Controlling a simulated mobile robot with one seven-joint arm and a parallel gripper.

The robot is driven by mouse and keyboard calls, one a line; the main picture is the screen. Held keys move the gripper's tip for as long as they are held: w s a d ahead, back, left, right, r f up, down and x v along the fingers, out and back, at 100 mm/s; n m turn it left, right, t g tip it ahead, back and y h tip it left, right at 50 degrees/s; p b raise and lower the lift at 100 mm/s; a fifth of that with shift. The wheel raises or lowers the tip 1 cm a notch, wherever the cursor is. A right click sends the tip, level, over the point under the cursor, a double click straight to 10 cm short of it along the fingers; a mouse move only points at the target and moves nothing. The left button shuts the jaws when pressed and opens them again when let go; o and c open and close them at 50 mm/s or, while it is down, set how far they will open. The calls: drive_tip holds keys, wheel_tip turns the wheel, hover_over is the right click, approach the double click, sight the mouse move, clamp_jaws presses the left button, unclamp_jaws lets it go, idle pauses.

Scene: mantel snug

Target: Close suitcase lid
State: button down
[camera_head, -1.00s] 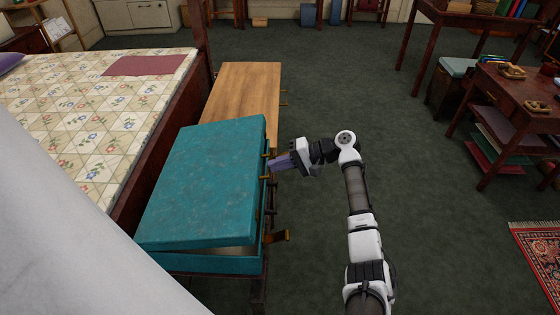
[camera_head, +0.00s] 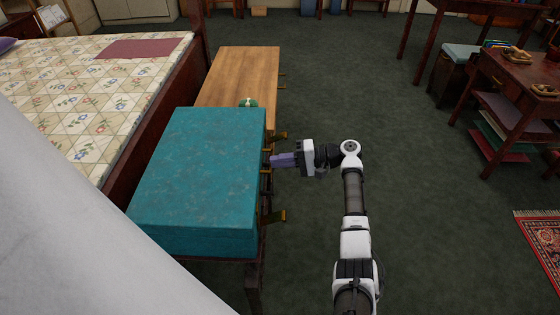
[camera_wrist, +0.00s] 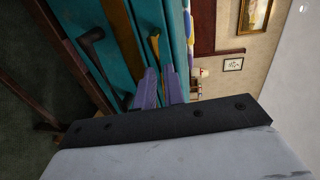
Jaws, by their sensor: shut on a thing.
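The teal suitcase (camera_head: 195,180) sits on a dark wooden stand at the foot of the bed. Its lid lies flat over the base, with no gap visible in the head view. Brass latches (camera_head: 276,216) stick out from its right side. In the wrist view the fingers (camera_wrist: 159,88) are close together against the teal front, beside a brass latch (camera_wrist: 154,44) and a dark handle (camera_wrist: 92,36). What exactly lies between the fingertips is hidden.
A wooden bench (camera_head: 240,75) stands behind the suitcase, with a small green object (camera_head: 248,103) near its front end. The bed (camera_head: 80,90) is on the left. A dark desk (camera_head: 510,90) stands at the right. The green carpet between is clear.

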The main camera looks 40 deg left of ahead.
drive_tip(key=shift+f, duration=0.4)
drive_tip(key=c, duration=1.5)
unclamp_jaws()
drive_tip(key=shift+d+r, duration=0.1)
drive_tip(key=b+v, duration=0.2)
drive_tip(key=v, duration=1.1)
drive_tip(key=shift+w+d, duration=0.2)
drive_tip(key=shift+d, duration=0.1)
